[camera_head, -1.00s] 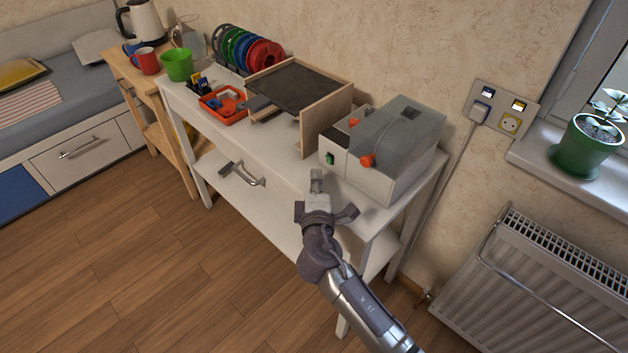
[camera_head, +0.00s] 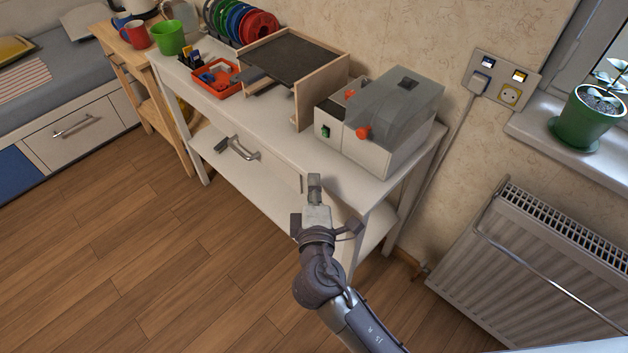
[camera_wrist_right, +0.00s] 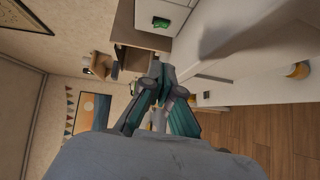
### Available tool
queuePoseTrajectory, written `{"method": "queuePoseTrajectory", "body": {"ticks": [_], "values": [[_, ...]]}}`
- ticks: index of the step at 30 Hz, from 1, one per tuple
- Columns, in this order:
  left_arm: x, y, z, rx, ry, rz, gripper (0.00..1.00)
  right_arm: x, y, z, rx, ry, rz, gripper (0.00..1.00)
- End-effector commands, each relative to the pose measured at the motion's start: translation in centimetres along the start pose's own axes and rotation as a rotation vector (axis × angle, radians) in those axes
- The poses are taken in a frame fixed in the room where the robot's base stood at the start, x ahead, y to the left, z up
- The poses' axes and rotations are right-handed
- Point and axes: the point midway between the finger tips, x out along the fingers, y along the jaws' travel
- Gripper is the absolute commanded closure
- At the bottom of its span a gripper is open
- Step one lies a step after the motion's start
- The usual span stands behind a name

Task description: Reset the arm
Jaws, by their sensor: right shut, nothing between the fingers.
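My right gripper (camera_head: 315,188) is shut and empty in the head view. It is in front of the white table (camera_head: 262,135), close to its front edge near the right end, with the grey machine (camera_head: 385,125) behind it. In the right wrist view its fingers (camera_wrist_right: 160,78) come together at the middle of the picture, with nothing between them. The machine's green switch (camera_wrist_right: 161,22) shows at the top of that view. My left gripper is in neither view.
A radiator (camera_head: 515,260) is at the right. Open wooden floor (camera_head: 150,255) lies at the left.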

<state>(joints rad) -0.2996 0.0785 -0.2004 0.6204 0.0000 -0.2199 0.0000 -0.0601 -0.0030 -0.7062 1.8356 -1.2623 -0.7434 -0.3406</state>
Motion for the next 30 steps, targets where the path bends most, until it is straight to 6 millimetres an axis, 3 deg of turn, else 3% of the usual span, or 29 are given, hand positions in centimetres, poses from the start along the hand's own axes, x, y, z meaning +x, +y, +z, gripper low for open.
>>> {"method": "queuePoseTrajectory", "body": {"ticks": [9, 11, 13, 17, 22, 26, 30], "values": [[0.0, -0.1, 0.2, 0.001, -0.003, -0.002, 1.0, 0.1, -0.3, 0.0, 0.001, 0.0, -0.006, 1.0], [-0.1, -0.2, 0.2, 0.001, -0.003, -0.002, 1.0, 0.2, -1.2, 0.2, 0.004, 0.001, -0.029, 1.0], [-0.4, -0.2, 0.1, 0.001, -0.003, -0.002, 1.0, 0.3, -3.5, 0.6, 0.015, 0.003, -0.084, 1.0], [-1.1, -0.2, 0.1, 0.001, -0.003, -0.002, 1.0, 0.0, -11.1, 2.2, 0.073, -0.001, -0.264, 1.0], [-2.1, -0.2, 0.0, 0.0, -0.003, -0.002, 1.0, -3.2, -23.1, 6.1, 0.217, -0.062, -0.552, 1.0], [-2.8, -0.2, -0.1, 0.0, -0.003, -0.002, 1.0, -7.9, -31.2, 9.9, 0.358, -0.159, -0.75, 1.0], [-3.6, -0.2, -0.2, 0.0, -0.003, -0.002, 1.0, -14.8, -38.4, 14.2, 0.534, -0.314, -0.931, 1.0]]}}
